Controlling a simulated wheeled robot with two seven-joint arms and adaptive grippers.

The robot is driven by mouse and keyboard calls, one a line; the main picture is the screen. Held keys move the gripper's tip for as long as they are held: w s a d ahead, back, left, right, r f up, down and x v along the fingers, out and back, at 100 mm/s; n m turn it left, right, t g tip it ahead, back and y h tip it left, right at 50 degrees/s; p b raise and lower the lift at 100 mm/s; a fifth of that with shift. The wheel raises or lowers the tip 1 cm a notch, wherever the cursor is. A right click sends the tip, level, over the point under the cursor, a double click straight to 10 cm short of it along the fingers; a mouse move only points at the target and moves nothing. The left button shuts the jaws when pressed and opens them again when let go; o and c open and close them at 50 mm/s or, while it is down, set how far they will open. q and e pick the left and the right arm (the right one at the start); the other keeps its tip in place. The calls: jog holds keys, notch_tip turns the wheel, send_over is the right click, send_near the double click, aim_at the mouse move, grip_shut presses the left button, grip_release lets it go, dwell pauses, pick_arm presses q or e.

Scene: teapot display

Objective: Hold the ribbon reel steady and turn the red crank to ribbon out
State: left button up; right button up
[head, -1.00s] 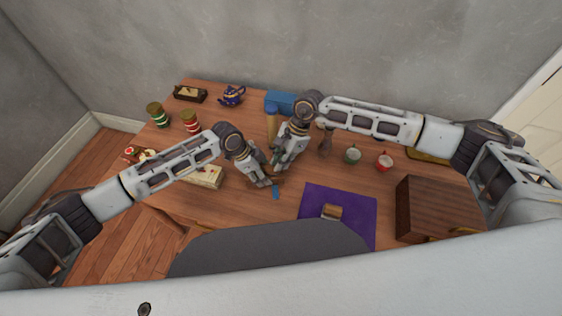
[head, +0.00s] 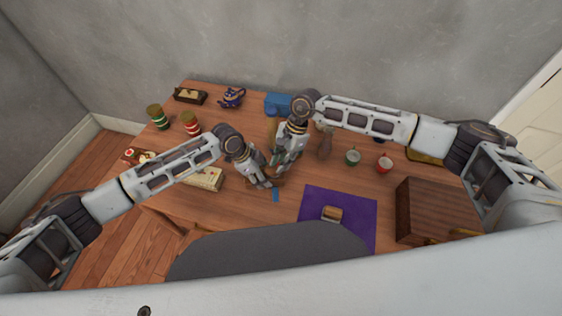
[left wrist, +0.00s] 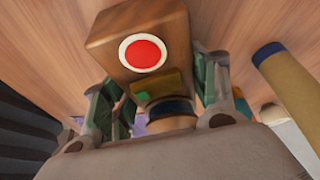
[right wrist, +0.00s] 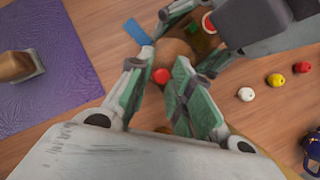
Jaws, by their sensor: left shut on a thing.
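The ribbon reel, a wooden block with a white-rimmed red disc, fills the upper middle of the left wrist view (left wrist: 135,25); part of it shows in the right wrist view (right wrist: 172,50). A blue ribbon end sticks out (right wrist: 137,31) and lies over the table in the head view (head: 276,196). My left gripper (head: 267,182) is shut on the reel, one green-padded finger on each side. The red crank knob (right wrist: 161,76) shows between the fingertips of my right gripper (right wrist: 155,75), which are apart; I see no firm contact. The crank arm is mostly hidden.
A purple mat (head: 352,212) with a wooden-handled stamp-like thing lies at right, beside a brown wooden box (head: 432,208). Jars (head: 190,122) and a blue teapot (head: 232,97) are at the back left.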

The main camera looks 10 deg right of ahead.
jog(key=shift+r, duration=0.15)
jog(key=v, duration=1.1)
jog(key=shift+d+r, duration=0.2)
jog(key=shift+r, duration=0.1)
jog(key=shift+w, duration=0.1)
pick_arm(q)
jog(key=o, duration=1.4)
jog(key=shift+c, duration=0.2)
jog(key=v, duration=1.2)
